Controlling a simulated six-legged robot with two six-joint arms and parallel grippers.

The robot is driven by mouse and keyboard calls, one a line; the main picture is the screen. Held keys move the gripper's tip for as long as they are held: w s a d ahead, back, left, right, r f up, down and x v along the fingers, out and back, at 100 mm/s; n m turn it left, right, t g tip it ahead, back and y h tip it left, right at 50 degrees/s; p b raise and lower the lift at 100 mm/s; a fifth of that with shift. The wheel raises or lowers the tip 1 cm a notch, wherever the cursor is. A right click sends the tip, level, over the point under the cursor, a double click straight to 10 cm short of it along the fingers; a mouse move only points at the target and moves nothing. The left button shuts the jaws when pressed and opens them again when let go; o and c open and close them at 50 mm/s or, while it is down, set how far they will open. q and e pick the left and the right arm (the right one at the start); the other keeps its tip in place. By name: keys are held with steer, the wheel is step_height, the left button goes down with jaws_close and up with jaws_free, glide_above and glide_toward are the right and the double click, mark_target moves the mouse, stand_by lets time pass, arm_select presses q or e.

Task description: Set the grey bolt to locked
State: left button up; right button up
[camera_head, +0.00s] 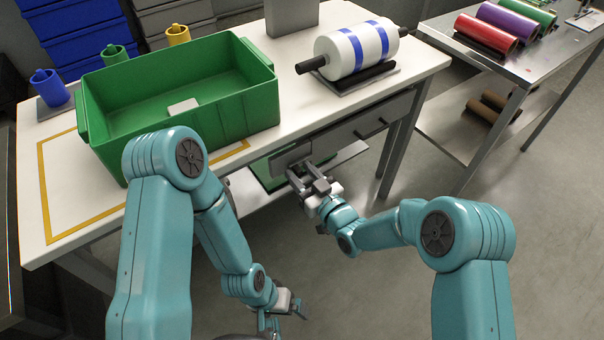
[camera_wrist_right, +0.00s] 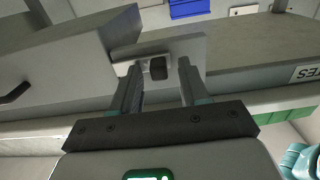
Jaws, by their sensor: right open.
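The bolt shows in the right wrist view as a dark grey knob (camera_wrist_right: 158,68) on a light grey plate (camera_wrist_right: 185,52) at the drawer front. My right gripper (camera_wrist_right: 158,82) is open, with one finger on each side of the knob; I cannot tell whether either finger touches it. In the head view my right gripper (camera_head: 310,183) is at the left end of the drawer front (camera_head: 345,140) under the table and hides the knob. My left gripper (camera_head: 286,308) hangs low near the bottom of the head view, away from the table; its finger gap is unclear.
A green bin (camera_head: 190,135) and a white roll with blue bands (camera_head: 355,50) stand on the white table (camera_head: 70,185). Several cups stand behind. A steel side table (camera_head: 450,45) with coloured rolls is at the right. The floor between is clear.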

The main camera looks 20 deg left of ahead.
mark_target(308, 159)
jaws_close()
steer(key=w+d+b, duration=0.2)
steer(key=w, duration=0.1)
steer(key=shift+w+d+f, duration=0.1)
steer(key=shift+d, duration=0.15)
jaws_free()
steer(key=p+v, duration=0.1)
steer(key=v, duration=1.5)
steer(key=shift+s, duration=0.2)
steer(key=shift+d, duration=0.25)
